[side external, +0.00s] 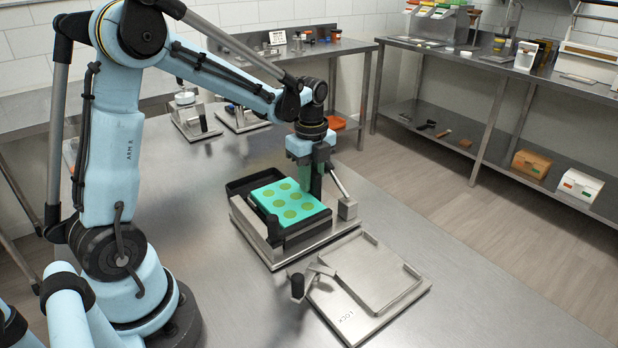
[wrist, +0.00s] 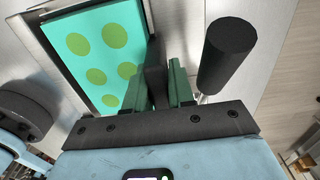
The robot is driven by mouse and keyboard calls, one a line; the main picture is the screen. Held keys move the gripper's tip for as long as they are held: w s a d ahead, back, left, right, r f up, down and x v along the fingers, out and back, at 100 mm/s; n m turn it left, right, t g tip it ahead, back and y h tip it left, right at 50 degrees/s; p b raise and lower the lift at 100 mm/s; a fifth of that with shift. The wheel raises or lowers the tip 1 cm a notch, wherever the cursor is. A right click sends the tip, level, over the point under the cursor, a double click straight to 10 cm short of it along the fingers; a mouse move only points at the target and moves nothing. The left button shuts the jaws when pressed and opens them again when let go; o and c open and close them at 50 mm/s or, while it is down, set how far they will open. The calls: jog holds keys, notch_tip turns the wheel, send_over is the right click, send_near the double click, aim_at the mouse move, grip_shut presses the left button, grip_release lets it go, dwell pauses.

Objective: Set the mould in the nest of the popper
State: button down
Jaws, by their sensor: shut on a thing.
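The mould (side external: 290,201) is a flat teal slab with several olive-green round cavities. In the side external view it is at a black-walled fixture on a steel base (side external: 268,247); I cannot tell whether it rests fully there. It also shows in the wrist view (wrist: 103,48), with a metal rim along its edge. My gripper (side external: 305,186) points down at the mould's right edge. In the wrist view its green fingers are shut on a dark upright tab (wrist: 157,82) beside the mould. Where the tab joins is hidden. No label shows which fixture is the popper.
In front lies a steel plate (side external: 368,272) with a shallow square recess, marked LOCK, with a black knob (side external: 297,286). A black cylinder (wrist: 228,55) is close by on the right. The right foreground table is clear.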

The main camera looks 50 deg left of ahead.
jog(key=c, duration=0.9)
grip_release()
notch_tip(320, 180, up, 12)
jog(key=shift+r, duration=0.1)
jog(key=shift+s, duration=0.1)
